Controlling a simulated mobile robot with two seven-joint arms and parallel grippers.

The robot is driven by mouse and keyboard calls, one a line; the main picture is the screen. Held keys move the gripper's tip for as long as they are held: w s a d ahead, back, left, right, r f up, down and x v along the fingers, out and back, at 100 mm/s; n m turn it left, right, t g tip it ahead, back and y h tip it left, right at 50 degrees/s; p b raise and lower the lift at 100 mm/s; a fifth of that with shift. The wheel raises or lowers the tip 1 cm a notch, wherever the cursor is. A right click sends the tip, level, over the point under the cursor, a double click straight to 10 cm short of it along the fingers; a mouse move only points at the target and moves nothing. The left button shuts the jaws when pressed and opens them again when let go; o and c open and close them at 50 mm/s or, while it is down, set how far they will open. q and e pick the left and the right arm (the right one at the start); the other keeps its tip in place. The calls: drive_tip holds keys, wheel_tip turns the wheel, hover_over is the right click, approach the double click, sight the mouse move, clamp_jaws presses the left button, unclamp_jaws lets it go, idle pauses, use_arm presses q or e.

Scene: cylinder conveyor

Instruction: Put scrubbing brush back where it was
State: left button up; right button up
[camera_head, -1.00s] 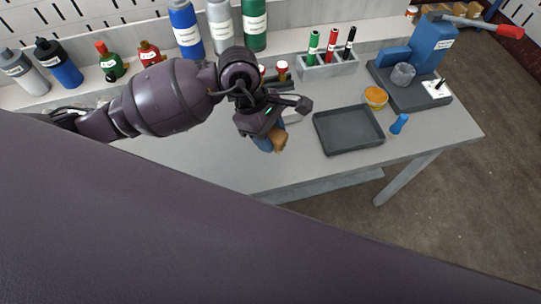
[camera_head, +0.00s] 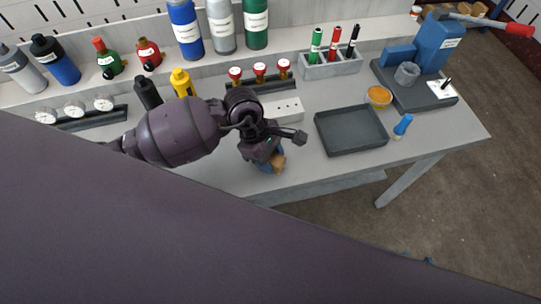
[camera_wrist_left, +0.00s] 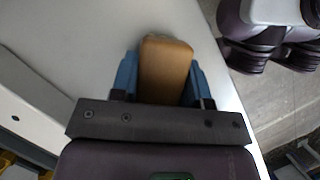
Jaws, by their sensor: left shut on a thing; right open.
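My left gripper (camera_head: 270,160) is shut on a light brown block-shaped thing, which I take to be the scrubbing brush (camera_head: 278,163). It is over the front part of the grey table, left of the dark tray. In the left wrist view the brown brush (camera_wrist_left: 166,68) sits between the blue fingers of the left gripper (camera_wrist_left: 164,85). Its bristles cannot be made out. Of my right gripper (camera_head: 430,261) only a small blue tip shows past my body, low on the right.
An empty dark tray (camera_head: 353,148) lies right of the left gripper, on the grey table (camera_head: 310,175). An orange round container (camera_head: 379,96), a blue-topped item (camera_head: 403,125) and a blue press (camera_head: 432,48) are farther right. Bottles and a marker holder (camera_head: 331,69) line the back.

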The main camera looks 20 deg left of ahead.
use_arm(q)
drive_tip(key=shift+f, duration=0.1)
drive_tip(key=o, duration=0.9)
use_arm(e)
drive_tip(key=shift+s+d+f, duration=0.25)
drive_tip(key=shift+s, duration=0.2)
use_arm(q)
drive_tip(key=shift+w+a+r, duration=0.1)
drive_tip(key=shift+a+r, duration=0.05)
drive_tip(key=shift+r, duration=0.35)
drive_tip(key=p+v, duration=0.1)
drive_tip(key=v, duration=1)
drive_tip(key=shift+r, duration=0.15)
use_arm(e)
drive_tip(key=shift+r, duration=0.5)
